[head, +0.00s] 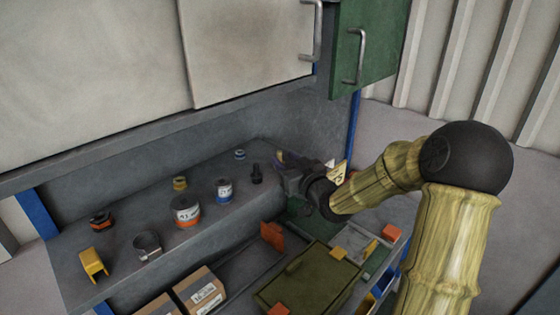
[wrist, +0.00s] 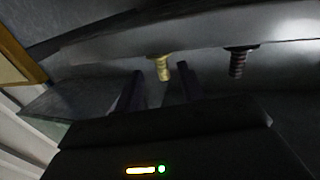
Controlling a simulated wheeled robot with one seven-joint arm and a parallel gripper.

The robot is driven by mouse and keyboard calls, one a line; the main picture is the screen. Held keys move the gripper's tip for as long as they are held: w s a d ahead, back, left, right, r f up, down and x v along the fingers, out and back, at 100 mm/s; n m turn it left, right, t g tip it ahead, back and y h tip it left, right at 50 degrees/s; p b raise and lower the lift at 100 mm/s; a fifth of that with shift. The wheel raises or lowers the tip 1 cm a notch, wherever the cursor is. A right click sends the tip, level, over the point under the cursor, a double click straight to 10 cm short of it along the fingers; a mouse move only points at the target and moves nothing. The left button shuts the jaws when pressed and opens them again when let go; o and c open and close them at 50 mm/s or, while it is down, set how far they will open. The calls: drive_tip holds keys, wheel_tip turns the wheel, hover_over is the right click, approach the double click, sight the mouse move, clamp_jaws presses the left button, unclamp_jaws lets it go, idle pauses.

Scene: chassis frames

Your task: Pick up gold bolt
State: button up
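The gold bolt (wrist: 163,68) shows in the wrist view, lined up with the gap between my two dark fingers. My gripper (wrist: 158,84) is open and empty.
A dark bolt (wrist: 238,62) stands beside the gold one; the head view shows a black bolt (head: 256,174) left of my gripper. Tape rolls (head: 187,212), a clamp (head: 147,246) and a yellow bracket (head: 93,264) stand further left. Cabinet doors (head: 365,50) hang above; boxes (head: 200,290) sit below.

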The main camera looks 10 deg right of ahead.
sight(281, 156)
drive_tip(key=shift+w+a+r+p, duration=0.25)
drive_tip(key=shift+w+a+p, duration=0.1)
drive_tip(key=shift+w+p, duration=0.3)
drive_tip(key=p+x, duration=0.2)
drive_tip(key=x, duration=0.1)
drive_tip(key=shift+w+a+f, duration=0.1)
drive_tip(key=shift+w+a, duration=0.1)
drive_tip(key=shift+w, duration=0.2)
drive_tip(key=shift+c, duration=0.3)
clamp_jaws()
